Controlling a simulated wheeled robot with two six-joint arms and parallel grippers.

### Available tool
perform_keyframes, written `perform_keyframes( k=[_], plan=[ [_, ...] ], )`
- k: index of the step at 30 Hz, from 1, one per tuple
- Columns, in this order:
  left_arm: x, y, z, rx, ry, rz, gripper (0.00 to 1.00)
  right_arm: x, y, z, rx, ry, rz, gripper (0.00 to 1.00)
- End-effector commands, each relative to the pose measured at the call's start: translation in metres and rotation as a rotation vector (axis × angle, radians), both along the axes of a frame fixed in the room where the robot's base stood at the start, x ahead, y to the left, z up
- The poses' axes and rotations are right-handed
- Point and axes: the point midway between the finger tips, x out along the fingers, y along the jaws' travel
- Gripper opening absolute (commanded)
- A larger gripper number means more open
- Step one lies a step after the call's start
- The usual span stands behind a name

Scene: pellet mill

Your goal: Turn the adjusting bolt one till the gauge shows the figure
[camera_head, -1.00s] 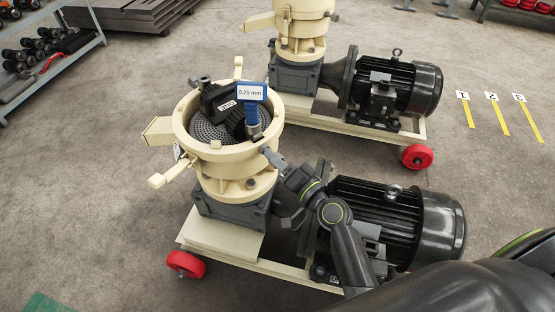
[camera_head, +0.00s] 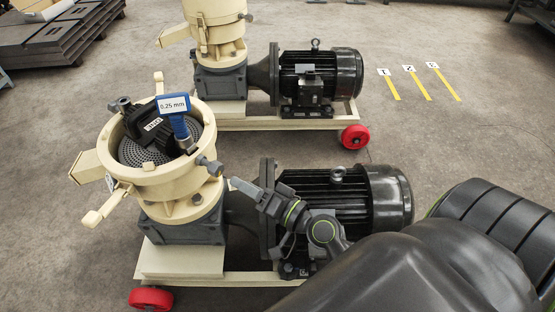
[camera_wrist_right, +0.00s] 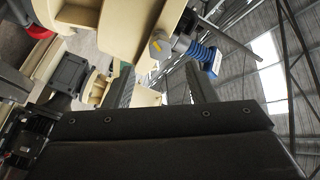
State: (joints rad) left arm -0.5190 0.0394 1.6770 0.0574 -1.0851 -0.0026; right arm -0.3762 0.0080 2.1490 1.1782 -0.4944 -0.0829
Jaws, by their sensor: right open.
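The near pellet mill's cream bowl (camera_head: 107,160) holds a perforated plate and a black roller body (camera_head: 146,127) with a small white label, too small to read surely. A blue gauge (camera_head: 174,106) stands above it, its display reading 0.25 mm. A grey adjusting bolt (camera_head: 209,164) sticks out of the bowl's right side; its head (camera_wrist_right: 158,45) carries a yellow mark in the wrist view, beside the blue gauge (camera_wrist_right: 200,53). My right gripper (camera_head: 234,183) is open and empty, just right of and below that bolt, apart from it. The left gripper is out of view.
A second grey bolt (camera_head: 121,104) is at the bowl's far left. A black motor (camera_head: 350,203) lies close under my right arm. Another mill with a motor (camera_head: 322,78) stands behind. Yellow floor strips (camera_head: 418,86) lie at the back right, with clear floor around.

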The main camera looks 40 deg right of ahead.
Motion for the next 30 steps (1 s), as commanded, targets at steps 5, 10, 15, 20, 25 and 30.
perform_keyframes(
  k=[5,10,15,20,25,30],
  plan=[
    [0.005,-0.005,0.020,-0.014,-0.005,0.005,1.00,-0.030,-0.011,-0.003,-0.003,0.002,0.001,0.51],
    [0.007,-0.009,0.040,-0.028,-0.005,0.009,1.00,-0.050,-0.019,-0.003,-0.003,0.001,0.000,0.51],
    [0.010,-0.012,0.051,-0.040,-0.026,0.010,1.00,-0.068,-0.026,-0.003,-0.003,0.001,0.000,0.51],
    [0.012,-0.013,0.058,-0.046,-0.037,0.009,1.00,-0.076,-0.029,-0.001,-0.001,0.000,-0.001,0.51],
    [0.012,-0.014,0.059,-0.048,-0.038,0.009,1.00,-0.077,-0.030,0.000,0.000,0.000,0.000,0.51],
    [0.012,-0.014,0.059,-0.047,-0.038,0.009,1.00,-0.077,-0.030,0.000,0.000,0.000,0.000,0.51]
  ],
)
